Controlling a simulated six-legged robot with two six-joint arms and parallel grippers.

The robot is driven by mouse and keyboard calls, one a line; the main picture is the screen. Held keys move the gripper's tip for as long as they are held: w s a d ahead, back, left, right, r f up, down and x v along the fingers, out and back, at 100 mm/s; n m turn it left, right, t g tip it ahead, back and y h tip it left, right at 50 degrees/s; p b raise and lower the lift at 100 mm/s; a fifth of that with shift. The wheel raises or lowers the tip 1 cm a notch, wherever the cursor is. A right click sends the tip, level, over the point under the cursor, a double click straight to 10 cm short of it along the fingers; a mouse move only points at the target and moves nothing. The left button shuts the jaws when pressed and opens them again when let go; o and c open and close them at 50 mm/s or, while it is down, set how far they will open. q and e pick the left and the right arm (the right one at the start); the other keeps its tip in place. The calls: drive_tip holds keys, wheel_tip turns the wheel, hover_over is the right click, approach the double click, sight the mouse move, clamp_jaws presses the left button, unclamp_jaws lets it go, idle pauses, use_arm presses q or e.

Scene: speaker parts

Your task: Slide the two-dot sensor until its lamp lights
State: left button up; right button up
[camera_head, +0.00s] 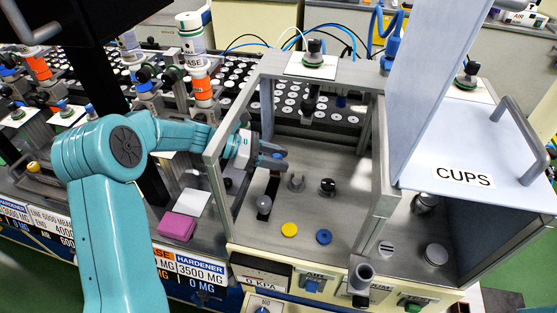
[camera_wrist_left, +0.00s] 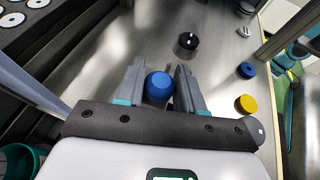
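My left gripper (camera_head: 284,160) reaches into the framed enclosure from its left side. In the left wrist view its fingers (camera_wrist_left: 160,82) are apart, with a blue round-topped part (camera_wrist_left: 158,87) between them; a narrow gap seems to show at its right side. I cannot tell whether the fingers touch it. No dots and no lit lamp can be made out, so I cannot tell which part is the two-dot sensor. A black knob (camera_head: 327,186) with a white mark stands on the grey floor, and also in the wrist view (camera_wrist_left: 187,43). My right gripper is not in view.
A grey forked holder (camera_head: 296,182) and a grey post (camera_head: 264,204) stand near the gripper. Yellow (camera_head: 289,229) and blue (camera_head: 323,236) buttons sit in front. Grey frame posts (camera_head: 380,165) bound the enclosure. An open white CUPS lid (camera_head: 465,150) stands right.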

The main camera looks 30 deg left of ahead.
use_arm(q)
drive_tip(key=shift+s+f, duration=0.1)
drive_tip(key=shift+s, duration=0.05)
drive_tip(key=shift+s+d, duration=0.25)
drive_tip(key=shift+s, duration=0.5)
drive_tip(key=o, duration=1.1)
drive_tip(key=shift+a, duration=0.1)
drive_tip(key=b+v, duration=0.1)
drive_tip(key=v, duration=0.6)
drive_tip(key=shift+a+b, duration=0.15)
drive_tip(key=shift+b, duration=0.15)
drive_tip(key=shift+s, duration=0.1)
